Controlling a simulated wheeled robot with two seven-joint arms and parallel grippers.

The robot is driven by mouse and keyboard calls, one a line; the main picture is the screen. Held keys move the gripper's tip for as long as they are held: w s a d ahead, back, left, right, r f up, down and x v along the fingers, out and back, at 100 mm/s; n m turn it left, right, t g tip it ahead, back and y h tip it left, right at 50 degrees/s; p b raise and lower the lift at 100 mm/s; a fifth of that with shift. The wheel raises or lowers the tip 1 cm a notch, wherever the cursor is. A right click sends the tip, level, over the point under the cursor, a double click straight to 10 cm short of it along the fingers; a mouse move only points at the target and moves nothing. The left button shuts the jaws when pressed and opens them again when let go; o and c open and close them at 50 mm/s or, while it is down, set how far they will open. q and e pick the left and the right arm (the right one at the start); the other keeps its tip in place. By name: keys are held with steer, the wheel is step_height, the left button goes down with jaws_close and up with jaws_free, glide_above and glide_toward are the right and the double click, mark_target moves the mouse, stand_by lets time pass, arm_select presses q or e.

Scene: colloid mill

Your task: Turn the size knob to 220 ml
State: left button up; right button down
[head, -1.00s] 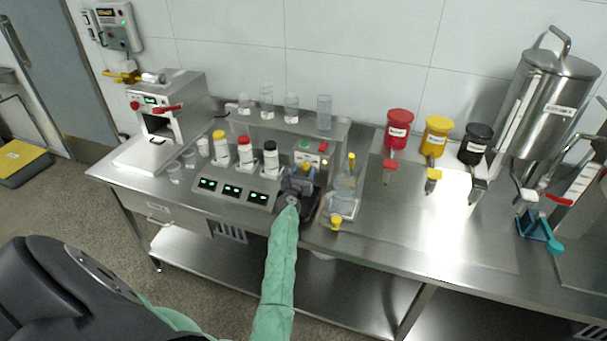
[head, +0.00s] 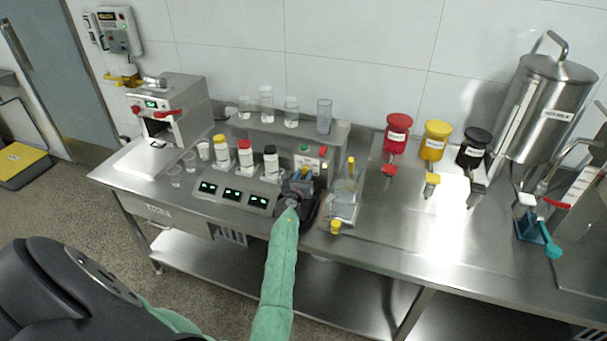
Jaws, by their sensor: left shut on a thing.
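My left gripper (head: 301,182) reaches the worktop from the front in a green sleeve. It is shut at the right end of the sloped panel with several lit displays (head: 232,195). The size knob cannot be made out; the gripper and wrist cover the place where they meet the machine. The number it points to cannot be read. Just behind the gripper is a small control box (head: 313,160) with a green and a red button. My right gripper is not in view.
White bottles with coloured caps (head: 245,153) stand left of the gripper. Glasses (head: 267,104) line the shelf behind. Red, yellow and black hoppers (head: 436,140) stand farther right. The steel worktop (head: 430,230) is clear at front right.

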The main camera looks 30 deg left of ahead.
arm_select(q)
steer(key=shift+r+n+p, duration=0.25)
steer(key=shift+n+p, duration=0.55)
steer(key=shift+f+n+p, duration=0.1)
steer(key=shift+n+p, duration=0.5)
steer(key=shift+n, duration=0.3)
steer(key=n, duration=0.2)
steer(key=shift+f+n, duration=0.15)
steer(key=shift+n, duration=0.15)
steer(key=n, duration=0.4)
steer(key=shift+h, duration=0.3)
steer(key=shift+n, duration=0.3)
steer(key=o, duration=1)
